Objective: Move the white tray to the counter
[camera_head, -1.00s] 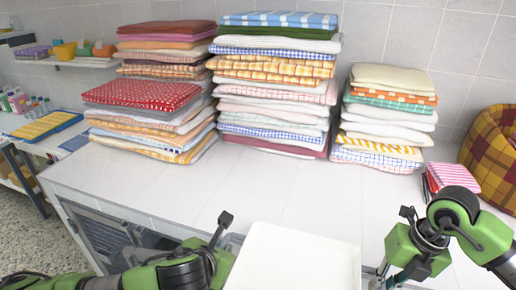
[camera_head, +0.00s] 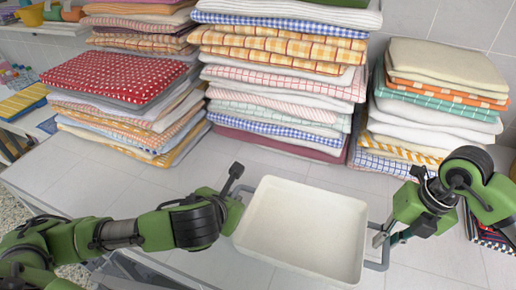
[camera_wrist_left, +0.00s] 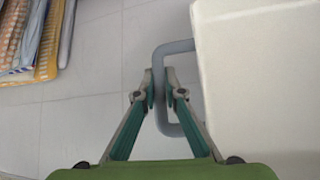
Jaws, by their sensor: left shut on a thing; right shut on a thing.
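The white tray (camera_head: 302,228) is in the lower middle of the head view, over the tiled counter (camera_head: 170,184), in front of the towel stacks. It looks level and empty; I cannot tell whether it touches the counter. My left gripper (camera_wrist_left: 164,92) is shut on the tray's grey left handle (camera_wrist_left: 170,48), as the left wrist view shows. My right gripper (camera_head: 384,236) is at the tray's right side, shut on the grey handle (camera_head: 384,256) there. The tips of the left gripper are partly hidden by its own arm in the head view.
Tall stacks of folded towels stand behind the tray: a left stack with a red dotted towel (camera_head: 115,75), a middle stack (camera_head: 280,85) and a right stack (camera_head: 430,105). Bare counter shows left of the tray and in a strip behind it.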

